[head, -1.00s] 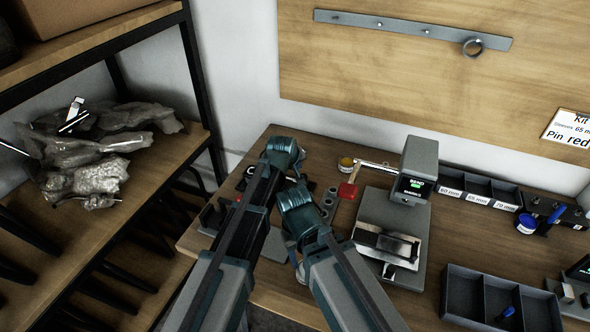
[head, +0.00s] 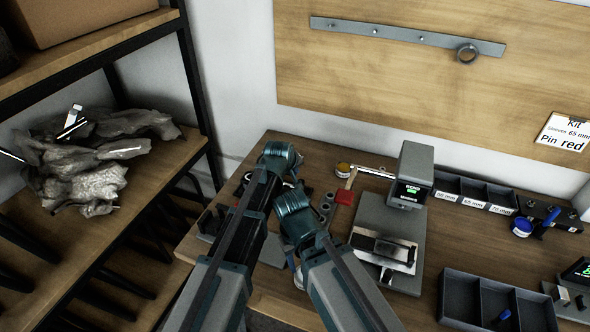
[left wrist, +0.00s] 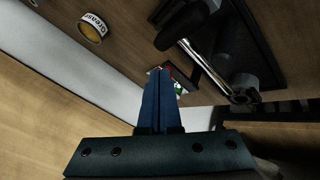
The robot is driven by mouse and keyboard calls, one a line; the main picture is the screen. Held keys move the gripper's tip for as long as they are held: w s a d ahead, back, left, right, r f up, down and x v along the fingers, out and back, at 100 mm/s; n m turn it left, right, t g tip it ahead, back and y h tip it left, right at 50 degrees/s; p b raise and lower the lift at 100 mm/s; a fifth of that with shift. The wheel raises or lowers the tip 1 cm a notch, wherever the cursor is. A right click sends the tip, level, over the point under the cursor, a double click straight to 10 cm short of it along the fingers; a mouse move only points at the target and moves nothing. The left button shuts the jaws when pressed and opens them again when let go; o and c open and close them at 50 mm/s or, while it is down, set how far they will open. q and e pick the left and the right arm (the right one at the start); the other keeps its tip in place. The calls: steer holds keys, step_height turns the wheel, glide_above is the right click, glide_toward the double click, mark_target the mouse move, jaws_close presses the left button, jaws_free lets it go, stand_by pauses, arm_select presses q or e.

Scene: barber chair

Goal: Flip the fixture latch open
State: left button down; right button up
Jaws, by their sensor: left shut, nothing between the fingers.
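My left gripper (left wrist: 160,76) shows in the left wrist view as two blue fingers, shut together with nothing between them. In the head view my arms hide it. A chrome rod with black ends (left wrist: 203,68) lies beyond and right of the fingertips in the wrist view, apart from them in the picture. I cannot tell whether it is the latch. In the head view a grey bench device (head: 373,222) with a small lit screen carries a metal plate and dark bar (head: 385,247) at its front. I cannot surely pick out the fixture latch. My right gripper is hidden.
A divided dark tray (head: 480,285) and labelled bins (head: 475,192) are at the right. A shelf (head: 160,165) borders the left.

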arm_select(q)
steer(key=p+v, duration=0.9)
steer(key=v, duration=0.3)
steer(key=shift+s+r, duration=0.25)
steer(key=shift+a, duration=0.1)
steer(key=shift+a, duration=0.1)
